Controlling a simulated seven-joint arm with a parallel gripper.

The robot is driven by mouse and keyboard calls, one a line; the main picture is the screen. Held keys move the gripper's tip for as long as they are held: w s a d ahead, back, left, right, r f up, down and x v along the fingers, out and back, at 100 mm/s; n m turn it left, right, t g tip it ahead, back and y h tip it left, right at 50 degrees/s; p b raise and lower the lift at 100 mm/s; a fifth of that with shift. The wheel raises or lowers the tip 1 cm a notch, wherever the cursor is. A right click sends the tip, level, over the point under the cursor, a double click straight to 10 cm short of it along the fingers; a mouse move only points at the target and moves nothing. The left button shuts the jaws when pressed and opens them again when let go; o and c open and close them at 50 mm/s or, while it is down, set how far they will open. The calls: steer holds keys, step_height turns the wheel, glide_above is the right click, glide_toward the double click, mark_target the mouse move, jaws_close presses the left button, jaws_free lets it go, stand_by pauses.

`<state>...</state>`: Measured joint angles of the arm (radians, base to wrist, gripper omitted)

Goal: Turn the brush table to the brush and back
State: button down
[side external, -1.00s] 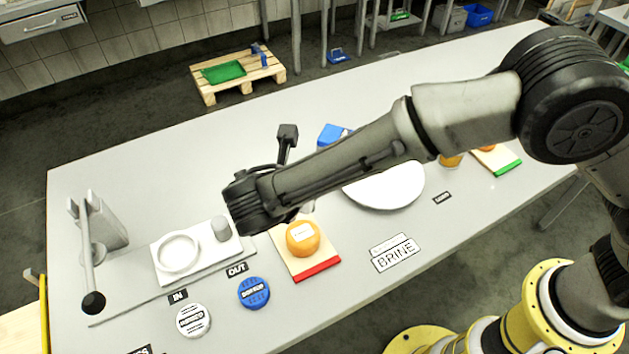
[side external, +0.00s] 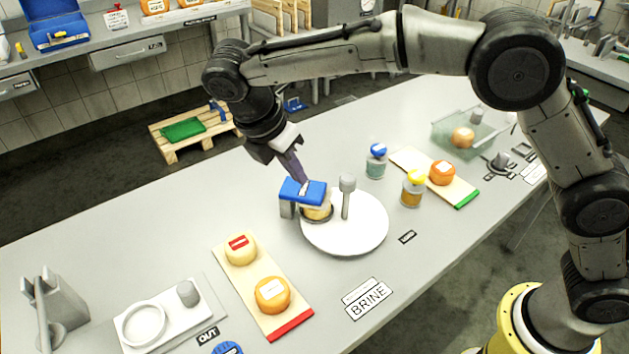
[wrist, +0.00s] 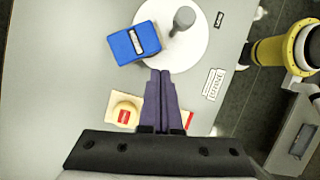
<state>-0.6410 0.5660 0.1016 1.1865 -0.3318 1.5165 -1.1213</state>
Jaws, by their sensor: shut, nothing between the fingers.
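The brush table is a round white plate (side external: 345,238) with a grey upright post (side external: 347,195) as its handle. A cheese wheel (side external: 316,212) sits at the plate's left, in a dark ring. The blue brush block (side external: 302,191) stands on a grey support and overhangs that wheel. My gripper (side external: 304,184) is shut and empty, its purple fingers pointing down behind the blue block, apart from the post. In the wrist view the closed fingertips (wrist: 160,74) show beside the blue block (wrist: 134,44), with the post (wrist: 182,20) beyond. Whether they touch the block I cannot tell.
A board with a red end (side external: 290,326) holds two cheese wheels at front left. A green-ended board (side external: 467,198), a yellow-topped jar (side external: 411,190) and a blue-topped jar (side external: 376,162) stand right of the plate. A white press tray (side external: 165,322) lies at far left. The back left table is clear.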

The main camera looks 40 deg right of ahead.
steer(key=w+d+r+m+y, duration=0.2)
steer(key=w+d+m+y, duration=0.4)
steer(key=d, duration=0.4)
steer(key=w+d+r+m+y, duration=0.2)
steer(key=w+d+m+y, duration=0.35)
steer(key=d, duration=0.45)
steer(key=shift+m+y, duration=0.25)
steer(key=a+f, duration=0.2)
steer(key=f, duration=0.4)
steer(key=a+f, duration=0.2)
steer(key=f, duration=0.4)
steer(key=a+f, duration=0.2)
steer(key=f, duration=0.4)
steer(key=shift+f, duration=0.3)
steer(key=s+a, duration=0.1)
steer(key=a, duration=0.1)
steer(key=shift+s+a+f, duration=0.15)
steer(key=shift+s+a, duration=0.15)
steer(key=shift+s, duration=0.1)
steer(key=shift+s+a, duration=0.3)
steer(key=shift+a, duration=0.1)
